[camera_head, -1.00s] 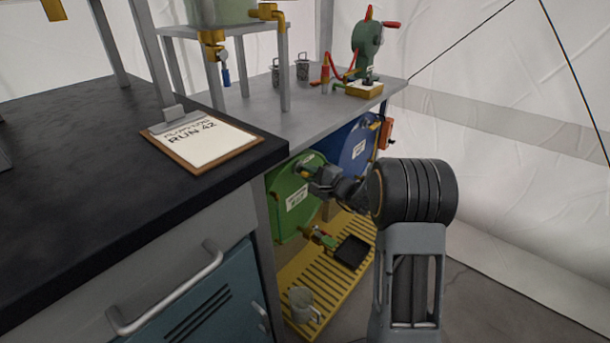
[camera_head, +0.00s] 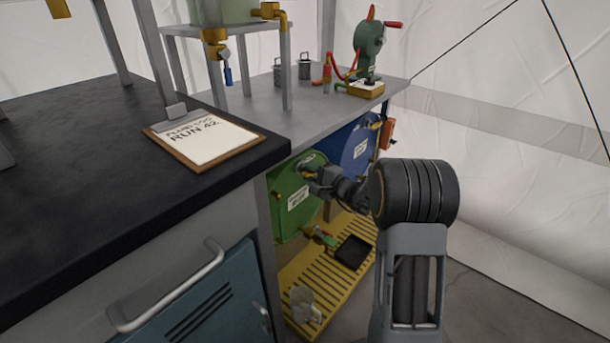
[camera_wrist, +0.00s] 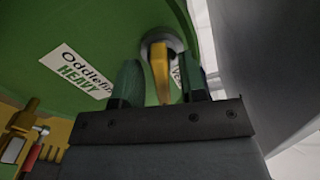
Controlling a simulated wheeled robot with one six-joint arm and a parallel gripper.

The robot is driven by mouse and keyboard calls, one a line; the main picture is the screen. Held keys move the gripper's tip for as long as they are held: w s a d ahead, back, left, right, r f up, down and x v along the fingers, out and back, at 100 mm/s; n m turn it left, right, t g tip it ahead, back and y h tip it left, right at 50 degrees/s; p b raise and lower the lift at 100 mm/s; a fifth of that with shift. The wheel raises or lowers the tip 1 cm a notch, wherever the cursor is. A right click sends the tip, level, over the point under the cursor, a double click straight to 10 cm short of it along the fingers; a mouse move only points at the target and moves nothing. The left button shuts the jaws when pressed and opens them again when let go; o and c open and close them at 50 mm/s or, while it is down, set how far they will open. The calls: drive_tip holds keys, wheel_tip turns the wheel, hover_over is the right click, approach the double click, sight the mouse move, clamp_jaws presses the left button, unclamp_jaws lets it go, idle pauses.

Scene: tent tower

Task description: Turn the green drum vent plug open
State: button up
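The green drum (camera_head: 287,212) lies on its side under the grey bench, its round end facing out. In the wrist view its green face (camera_wrist: 110,25) carries a white label reading "HEAVY". The vent plug (camera_wrist: 160,68) is a yellow lever on a round metallic fitting in that face, pointing downward in the picture. My gripper (camera_wrist: 162,88) is at the plug, with one dark finger on each side of the lever. Gaps show between the fingers and the lever, so it looks open around it. In the head view my gripper (camera_head: 309,172) covers the plug.
A blue drum (camera_head: 345,150) lies behind the green one. Below, a tap (camera_head: 318,238), a black tray (camera_head: 353,251) and a clear jug (camera_head: 303,305) are at the yellow slatted rack (camera_head: 285,283). A dark counter with a clipboard (camera_head: 205,140) stands left.

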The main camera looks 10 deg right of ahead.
drive_tip(key=shift+s+d+r, duration=0.1)
drive_tip(key=shift+s+d, duration=0.1)
drive_tip(key=p+v, duration=0.3)
drive_tip(key=v, duration=1)
drive_tip(key=shift+p, duration=0.4)
drive_tip(key=shift+s+d, duration=0.1)
drive_tip(key=shift+s, duration=0.05)
